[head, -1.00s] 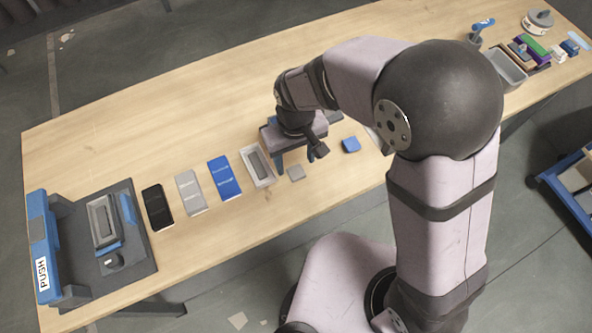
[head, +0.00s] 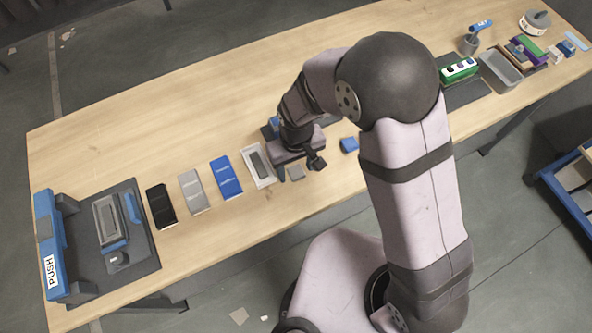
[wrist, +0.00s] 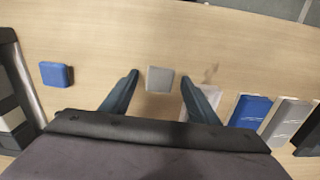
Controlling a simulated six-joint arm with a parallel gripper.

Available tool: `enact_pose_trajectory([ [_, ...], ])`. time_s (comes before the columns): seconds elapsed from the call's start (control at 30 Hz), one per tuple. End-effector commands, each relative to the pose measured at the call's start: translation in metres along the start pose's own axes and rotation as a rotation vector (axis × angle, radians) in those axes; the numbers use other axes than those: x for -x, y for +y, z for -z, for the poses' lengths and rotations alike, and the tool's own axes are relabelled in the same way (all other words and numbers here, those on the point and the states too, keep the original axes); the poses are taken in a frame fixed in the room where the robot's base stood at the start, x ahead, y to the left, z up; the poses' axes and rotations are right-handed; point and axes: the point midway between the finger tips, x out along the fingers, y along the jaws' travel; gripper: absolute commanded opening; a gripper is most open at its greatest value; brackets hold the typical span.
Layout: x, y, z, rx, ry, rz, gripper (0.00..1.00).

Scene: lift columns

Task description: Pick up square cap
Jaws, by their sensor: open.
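A small grey square cap (head: 296,173) lies flat on the wooden table near its front edge. In the wrist view the grey cap (wrist: 159,80) shows between the two fingertips of my gripper (wrist: 158,76). The fingers are spread, with bare table visible on both sides of the cap, and no contact shows. In the head view my gripper (head: 298,163) is right behind and over the cap's spot; its exact height is hard to tell. A blue square cap (head: 349,145) lies to the right; in the wrist view it is at left (wrist: 56,74).
Left of my gripper lie a white tray (head: 250,157), a blue flat case (head: 225,177), a grey one (head: 194,191) and a black one (head: 160,206). Bins and tools crowd the right end. The table's back left is clear.

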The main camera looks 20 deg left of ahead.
Motion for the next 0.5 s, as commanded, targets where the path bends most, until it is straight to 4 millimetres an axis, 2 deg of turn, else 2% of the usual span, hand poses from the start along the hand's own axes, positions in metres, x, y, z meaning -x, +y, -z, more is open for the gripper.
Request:
enact_pose_trajectory([
  [0.07, 0.0001, -0.0001, 0.0002, 0.000, 0.000, 0.000, 0.55],
  [0.2, 0.0003, 0.0000, 0.0002, 0.000, 0.000, 0.000, 0.21],
  [0.27, 0.0004, -0.0001, 0.0002, 0.000, 0.000, 0.000, 0.11],
  [0.5, 0.0006, -0.0001, 0.0003, 0.000, 0.001, 0.000, 0.11],
])
